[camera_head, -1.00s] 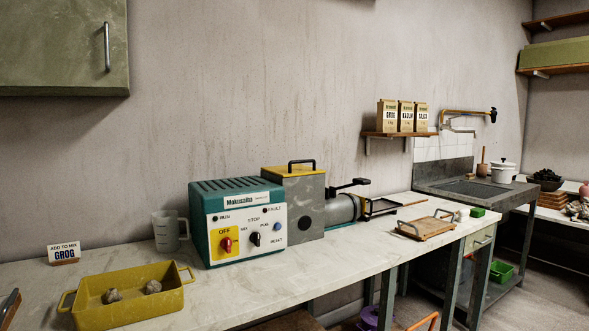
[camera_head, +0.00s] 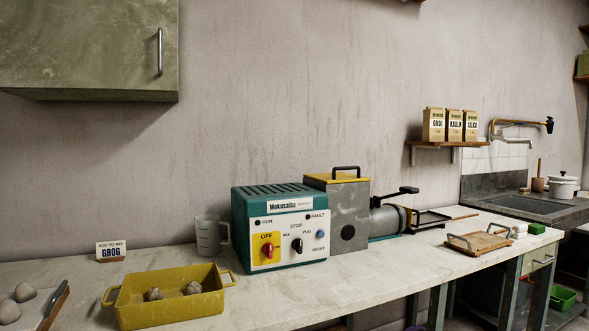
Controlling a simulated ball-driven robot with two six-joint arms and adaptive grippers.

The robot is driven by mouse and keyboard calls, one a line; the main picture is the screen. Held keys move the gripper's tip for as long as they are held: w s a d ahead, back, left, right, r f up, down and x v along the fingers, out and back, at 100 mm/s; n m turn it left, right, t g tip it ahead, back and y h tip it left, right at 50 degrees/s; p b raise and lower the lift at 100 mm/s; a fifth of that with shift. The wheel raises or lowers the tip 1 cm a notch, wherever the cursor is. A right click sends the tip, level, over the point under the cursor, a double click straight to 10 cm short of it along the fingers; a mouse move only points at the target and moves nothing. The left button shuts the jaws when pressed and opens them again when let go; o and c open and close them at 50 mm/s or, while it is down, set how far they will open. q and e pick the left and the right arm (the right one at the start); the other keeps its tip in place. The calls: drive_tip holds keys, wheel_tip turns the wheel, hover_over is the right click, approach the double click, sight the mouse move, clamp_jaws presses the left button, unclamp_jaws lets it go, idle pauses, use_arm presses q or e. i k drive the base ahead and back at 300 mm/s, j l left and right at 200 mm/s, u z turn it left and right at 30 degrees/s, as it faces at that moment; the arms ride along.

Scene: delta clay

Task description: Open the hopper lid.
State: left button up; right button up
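The hopper is a grey box (camera_head: 349,214) on the pug mill, just right of the teal control box (camera_head: 281,227) on the counter. Its yellow lid (camera_head: 322,181) lies flat and closed on top. A black handle (camera_head: 346,169) stands up from the lid. Neither of my grippers shows in the view.
A yellow tray (camera_head: 130,315) with two clay lumps stands at the front left of the counter (camera_head: 390,272). A clear jug (camera_head: 210,236) is left of the control box. A wooden board with handles (camera_head: 480,243) lies to the right. The counter in front of the hopper is clear.

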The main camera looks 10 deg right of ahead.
sight(334, 178)
drive_tip(key=i+l+u, duration=0.15)
drive_tip(key=l+u, duration=0.2)
drive_tip(key=i+l+u, duration=0.1)
drive_tip(key=l+u, duration=0.25)
drive_tip(key=l, duration=0.2)
drive_tip(key=l+u, duration=0.3)
drive_tip(key=l, duration=0.2)
drive_tip(key=i, duration=0.05)
